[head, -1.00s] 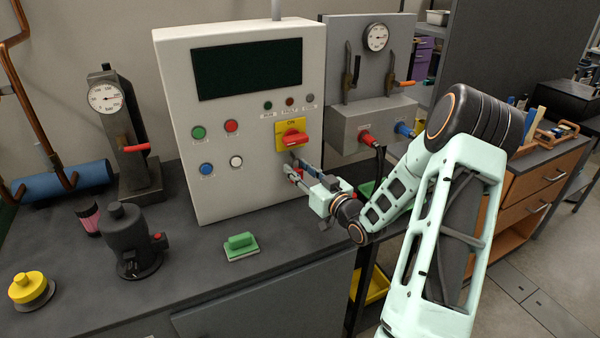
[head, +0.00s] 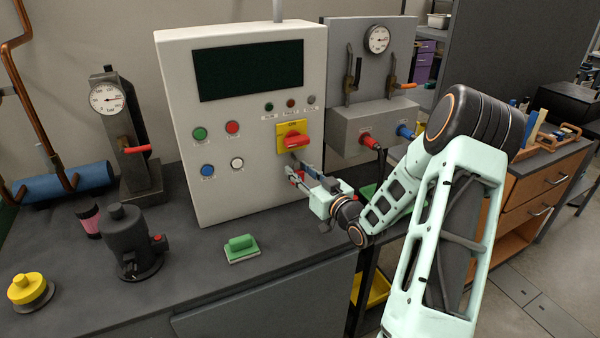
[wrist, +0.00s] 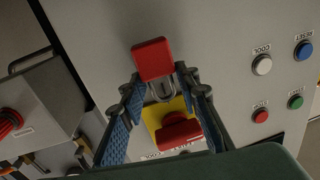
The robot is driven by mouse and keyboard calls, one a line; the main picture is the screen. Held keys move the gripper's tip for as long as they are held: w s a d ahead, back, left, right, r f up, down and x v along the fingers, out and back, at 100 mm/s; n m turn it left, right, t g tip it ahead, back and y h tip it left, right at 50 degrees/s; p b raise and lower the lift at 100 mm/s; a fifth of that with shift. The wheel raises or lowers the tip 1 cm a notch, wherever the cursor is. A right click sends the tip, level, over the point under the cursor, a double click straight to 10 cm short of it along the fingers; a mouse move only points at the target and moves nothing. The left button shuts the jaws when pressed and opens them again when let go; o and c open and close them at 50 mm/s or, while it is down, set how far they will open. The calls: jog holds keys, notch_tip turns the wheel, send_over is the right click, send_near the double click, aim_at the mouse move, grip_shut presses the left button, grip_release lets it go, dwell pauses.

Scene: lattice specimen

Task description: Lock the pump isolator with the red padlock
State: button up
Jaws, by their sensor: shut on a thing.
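The pump isolator is a yellow plate (head: 285,128) with a red rotary handle (head: 295,141) on the front of the white cabinet. In the head view the handle lies roughly sideways. My gripper (head: 298,173) is just below it, shut on the red padlock (head: 297,179). In the wrist view the padlock's red body (wrist: 152,59) sits at the fingertips, with its metal shackle (wrist: 162,91) towards the yellow plate (wrist: 155,112) and red handle (wrist: 180,130). I cannot tell whether the shackle touches the isolator; the padlock's grip contact is partly hidden.
The white cabinet (head: 240,190) has several push buttons and a dark screen. At right, a grey panel box (head: 370,122) carries red and blue connectors close to my arm.

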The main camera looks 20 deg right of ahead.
jog(key=shift+w+r, duration=0.1)
jog(key=shift+r, duration=0.1)
jog(key=o, duration=1.6)
jog(key=shift+f, duration=0.15)
jog(key=shift+s+d, duration=0.2)
jog(key=shift+s, duration=1.05)
jog(key=shift+s+d, duration=0.2)
jog(key=shift+s, duration=1.05)
jog(key=shift+s, duration=0.1)
jog(key=s, duration=0.4)
jog(key=s+d, duration=0.1)
jog(key=s, duration=0.2)
jog(key=s+d, duration=0.1)
jog(key=s, duration=0.3)
jog(key=shift+s, duration=0.35)
